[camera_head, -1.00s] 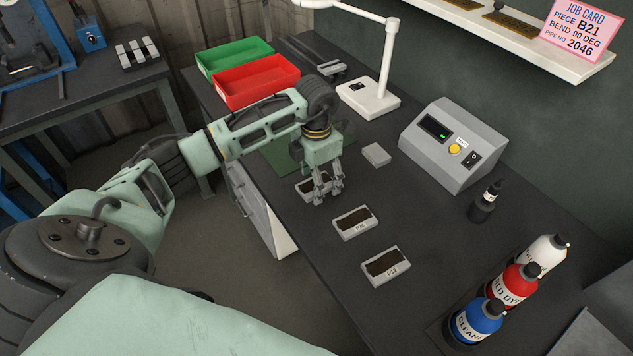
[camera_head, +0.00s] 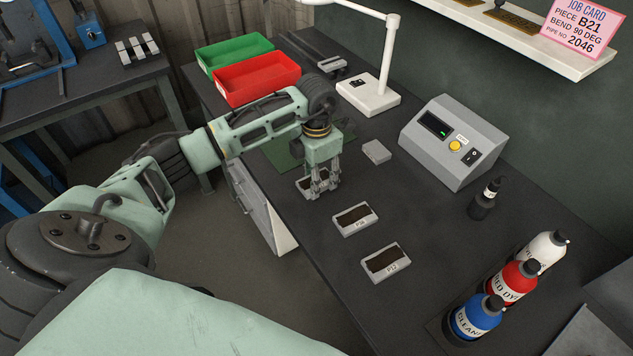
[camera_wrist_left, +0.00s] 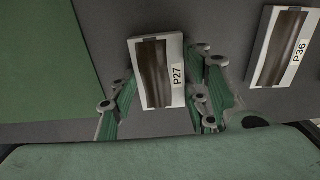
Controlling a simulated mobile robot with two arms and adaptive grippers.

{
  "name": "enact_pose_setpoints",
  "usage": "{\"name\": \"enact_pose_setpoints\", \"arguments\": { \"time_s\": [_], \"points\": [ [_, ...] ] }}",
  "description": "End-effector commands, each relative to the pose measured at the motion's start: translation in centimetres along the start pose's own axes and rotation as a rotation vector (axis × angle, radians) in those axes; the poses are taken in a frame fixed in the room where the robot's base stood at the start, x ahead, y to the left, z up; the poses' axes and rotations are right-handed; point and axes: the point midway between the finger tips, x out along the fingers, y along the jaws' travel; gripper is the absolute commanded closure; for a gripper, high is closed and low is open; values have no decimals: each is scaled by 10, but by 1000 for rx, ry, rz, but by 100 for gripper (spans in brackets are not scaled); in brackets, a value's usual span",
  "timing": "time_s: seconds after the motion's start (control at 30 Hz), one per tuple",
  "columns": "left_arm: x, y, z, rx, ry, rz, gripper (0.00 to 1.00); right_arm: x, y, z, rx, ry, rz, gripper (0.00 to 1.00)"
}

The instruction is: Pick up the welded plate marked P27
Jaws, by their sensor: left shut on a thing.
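The welded plate marked P27 (camera_wrist_left: 157,73) is a small light grey plate with a dark brown weld strip. In the left wrist view it sits between the fingers of my left gripper (camera_wrist_left: 160,98), and its label is readable. In the head view the P27 plate (camera_head: 303,187) lies on the dark bench, partly hidden by my left gripper (camera_head: 324,190), which points down over it. The left gripper is shut on this plate. My right gripper is not in view.
Plate P36 (camera_head: 355,219) and plate P12 (camera_head: 386,262) lie nearer on the bench. A blank grey block (camera_head: 376,152), a grey control box (camera_head: 455,142) and a lamp base (camera_head: 368,98) stand beyond. Red (camera_head: 257,80) and green (camera_head: 234,52) trays sit behind; several bottles stand right.

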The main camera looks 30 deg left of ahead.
Motion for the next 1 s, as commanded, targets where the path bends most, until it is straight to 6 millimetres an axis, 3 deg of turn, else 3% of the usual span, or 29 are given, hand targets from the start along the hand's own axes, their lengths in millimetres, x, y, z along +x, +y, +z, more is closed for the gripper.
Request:
{"name": "enact_pose_setpoints", "arguments": {
  "time_s": [0.47,0.67,0.8,1.0],
  "points": [
    [-5,1,1,-1,-5,2,100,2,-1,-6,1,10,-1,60],
    [-22,2,1,0,-6,3,100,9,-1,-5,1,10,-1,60],
    [-44,1,2,0,-8,4,100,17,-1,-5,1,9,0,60],
    [-65,-40,7,6,-8,1,100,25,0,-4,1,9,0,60]
  ]
}}
